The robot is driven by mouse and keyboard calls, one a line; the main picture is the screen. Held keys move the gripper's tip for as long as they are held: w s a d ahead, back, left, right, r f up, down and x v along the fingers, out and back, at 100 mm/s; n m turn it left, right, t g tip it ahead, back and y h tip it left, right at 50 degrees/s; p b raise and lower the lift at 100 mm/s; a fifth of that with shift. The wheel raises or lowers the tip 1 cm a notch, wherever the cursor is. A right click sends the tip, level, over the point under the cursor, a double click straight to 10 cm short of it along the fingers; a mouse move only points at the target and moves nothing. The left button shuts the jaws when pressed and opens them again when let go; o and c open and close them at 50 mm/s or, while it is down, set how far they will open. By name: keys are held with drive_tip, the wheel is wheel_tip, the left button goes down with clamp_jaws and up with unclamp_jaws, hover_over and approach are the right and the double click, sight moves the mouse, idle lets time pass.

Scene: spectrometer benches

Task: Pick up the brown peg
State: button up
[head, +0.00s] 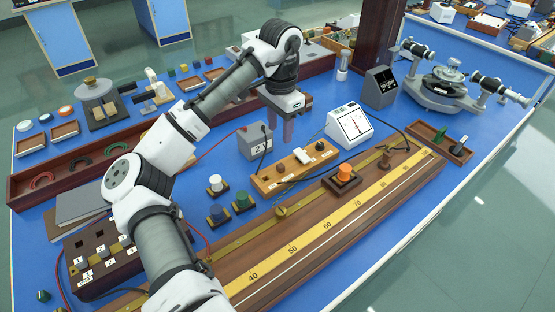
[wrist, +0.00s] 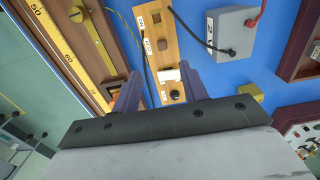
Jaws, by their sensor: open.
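The wooden scale board (head: 310,225) runs along the bench front. A grey box (head: 257,143), a white meter (head: 348,125) and a dark box (head: 380,88) stand nearby. White and green pieces (head: 241,200) stand left of the board. Loose wires cross the bench.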

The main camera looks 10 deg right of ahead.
drive_tip(key=p, duration=0.1)
hover_over(281, 165)
drive_tip(key=f, duration=0.7)
drive_tip(key=shift+s+a+f, duration=0.1)
drive_tip(key=shift+s+a, duration=0.15)
drive_tip(key=shift+s, duration=0.15)
drive_tip(key=shift+w+d+f+p, duration=0.15)
drive_tip(key=shift+f+p, duration=0.4)
drive_tip(key=shift+f, duration=0.9)
drive_tip(key=shift+w+d+f+p, duration=0.15)
drive_tip(key=shift+f+p, duration=0.35)
drive_tip(key=shift+f, duration=0.95)
drive_tip(key=shift+a, duration=0.1)
clamp_jaws()
wheel_tip(281, 165, up, 23)
drive_tip(key=p, duration=0.2)
